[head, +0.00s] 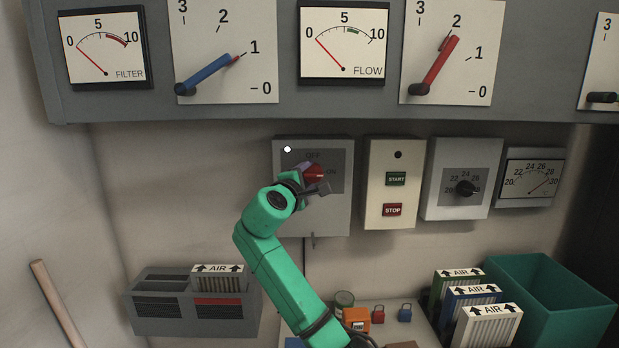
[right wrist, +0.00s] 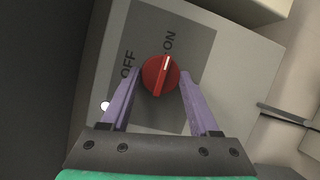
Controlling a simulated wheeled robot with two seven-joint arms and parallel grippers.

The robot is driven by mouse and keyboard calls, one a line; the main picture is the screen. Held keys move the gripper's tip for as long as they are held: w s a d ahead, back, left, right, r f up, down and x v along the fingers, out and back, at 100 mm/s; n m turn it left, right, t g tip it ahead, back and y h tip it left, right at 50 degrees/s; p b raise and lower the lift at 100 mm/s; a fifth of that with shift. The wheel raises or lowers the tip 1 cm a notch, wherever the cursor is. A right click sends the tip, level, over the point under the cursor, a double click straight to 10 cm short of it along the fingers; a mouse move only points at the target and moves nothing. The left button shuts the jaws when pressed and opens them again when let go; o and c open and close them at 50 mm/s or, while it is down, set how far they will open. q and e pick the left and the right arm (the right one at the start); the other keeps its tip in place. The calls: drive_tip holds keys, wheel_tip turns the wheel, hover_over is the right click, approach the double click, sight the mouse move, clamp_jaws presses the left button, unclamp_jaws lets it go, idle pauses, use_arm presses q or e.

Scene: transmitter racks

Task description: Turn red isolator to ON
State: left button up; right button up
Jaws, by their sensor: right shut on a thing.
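The red isolator knob (head: 314,173) sits on a grey box (head: 342,218) on the wall, with OFF marked above it and ON to its right in the head view. In the right wrist view the knob (right wrist: 160,76) shows a white pointer line aimed at the ON label. My right gripper (head: 311,180) is at the knob, its two purple fingers (right wrist: 155,88) on either side of it, shut on it. In the head view the gripper partly covers the knob. My left gripper is not in view.
A white round lamp (head: 287,149) is on the isolator box. A START/STOP box (head: 377,155) and a dial box (head: 460,154) hang to the right. A panel (head: 285,110) with gauges and levers is above. Air filters (head: 485,328) and a green bin (head: 560,315) stand lower right.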

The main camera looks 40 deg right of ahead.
drive_tip(key=o, duration=1.4)
drive_tip(key=shift+s, duration=0.1)
drive_tip(key=b+v, duration=0.5)
drive_tip(key=v, duration=0.9)
drive_tip(key=shift+s+a, duration=0.1)
drive_tip(key=shift+a, duration=0.1)
